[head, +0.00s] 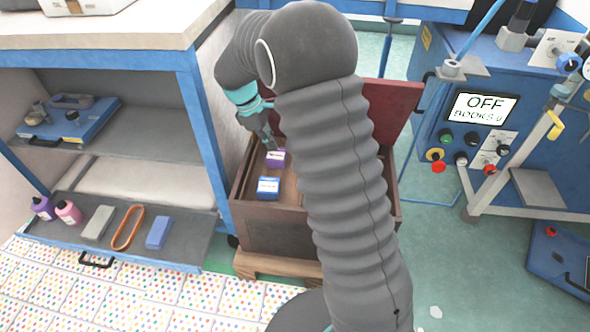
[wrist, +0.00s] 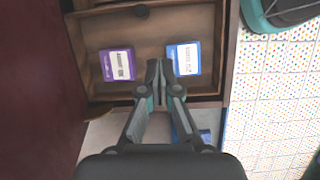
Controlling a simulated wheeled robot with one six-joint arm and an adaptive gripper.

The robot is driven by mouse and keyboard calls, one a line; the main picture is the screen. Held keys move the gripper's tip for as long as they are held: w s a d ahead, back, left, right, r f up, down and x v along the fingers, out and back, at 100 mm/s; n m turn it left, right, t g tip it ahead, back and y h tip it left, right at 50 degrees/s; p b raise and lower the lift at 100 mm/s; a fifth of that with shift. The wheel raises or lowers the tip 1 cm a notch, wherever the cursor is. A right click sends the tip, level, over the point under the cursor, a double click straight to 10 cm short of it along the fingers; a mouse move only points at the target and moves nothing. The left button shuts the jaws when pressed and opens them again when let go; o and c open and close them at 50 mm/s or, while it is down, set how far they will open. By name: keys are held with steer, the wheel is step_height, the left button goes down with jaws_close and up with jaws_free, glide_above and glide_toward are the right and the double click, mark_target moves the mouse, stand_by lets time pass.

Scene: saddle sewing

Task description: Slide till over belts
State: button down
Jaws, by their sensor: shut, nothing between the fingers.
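A brown wooden chest (head: 244,206) stands open on the floor, its dark red lid (head: 395,108) raised. In the wrist view a shallow wooden section, which looks like the till (wrist: 147,33), has a small round knob (wrist: 142,11) on its far wall. A purple labelled box (wrist: 117,65) and a blue labelled box (wrist: 184,58) lie inside the chest; I cannot tell if they sit in the till or on the chest floor. My gripper (wrist: 157,68) is shut and empty, its tips between the two boxes. I cannot make out belts in the chest.
A blue-framed bench (head: 110,57) stands left, with a pulled-out drawer (head: 190,240) holding bottles, blocks and an orange-brown loop (head: 127,228). A blue machine (head: 480,150) with a screen reading OFF stands right. Green floor lies free between chest and machine.

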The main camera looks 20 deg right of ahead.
step_height(320, 180, down, 2)
glide_above(291, 183)
steer(key=w+a, duration=0.1)
steer(key=a, duration=0.1)
steer(key=shift+n, duration=0.3)
step_height(291, 183, down, 10)
steer(key=shift+a+r, duration=0.1)
steer(key=shift+r, duration=0.15)
steer(key=shift+s+d+r, duration=0.1)
steer(key=shift+s+d, duration=0.15)
steer(key=shift+d, duration=0.35)
steer(key=shift+s+d+r, duration=0.1)
steer(key=shift+s+d, duration=0.1)
steer(key=shift+d, duration=0.35)
steer(key=shift+s+d+f, duration=0.1)
steer(key=shift+s+d, duration=0.2)
steer(key=shift+d, duration=0.4)
